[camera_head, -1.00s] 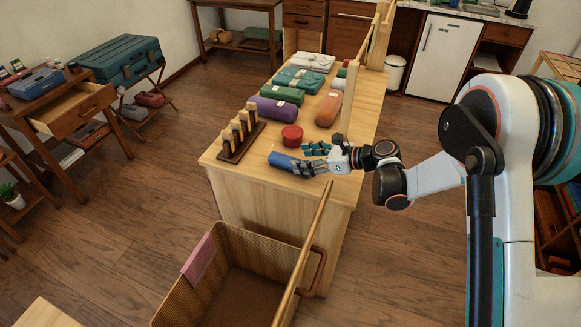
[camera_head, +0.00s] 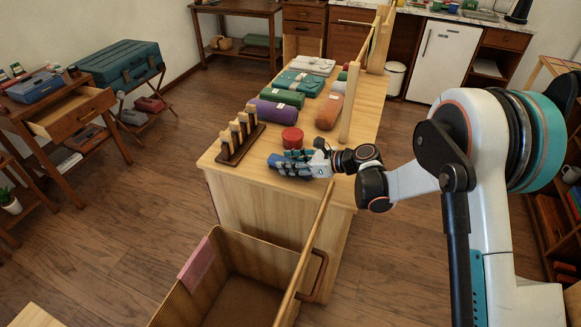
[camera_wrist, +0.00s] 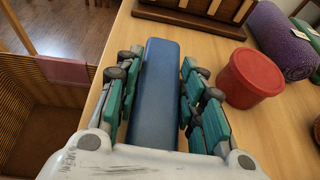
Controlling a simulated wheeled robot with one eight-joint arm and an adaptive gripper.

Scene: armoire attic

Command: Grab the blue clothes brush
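The blue clothes brush (camera_wrist: 158,90) lies on the wooden table and shows in the wrist view as a long blue block running away from my palm. My gripper (camera_wrist: 162,62) is down around it, with teal-padded fingers along its left and right sides. The fingers are very close to the brush, but I cannot tell whether they press on it. In the head view, my gripper (camera_head: 291,163) covers most of the brush at the table's near end. The brush's underside is hidden.
A round red container (camera_wrist: 251,77) stands just right of my fingers. A wooden rack of upright brushes (camera_head: 240,140) and a purple roll (camera_head: 272,114) are close by. A wooden post (camera_head: 350,103) rises from the table. An open basket (camera_head: 224,240) stands before the table.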

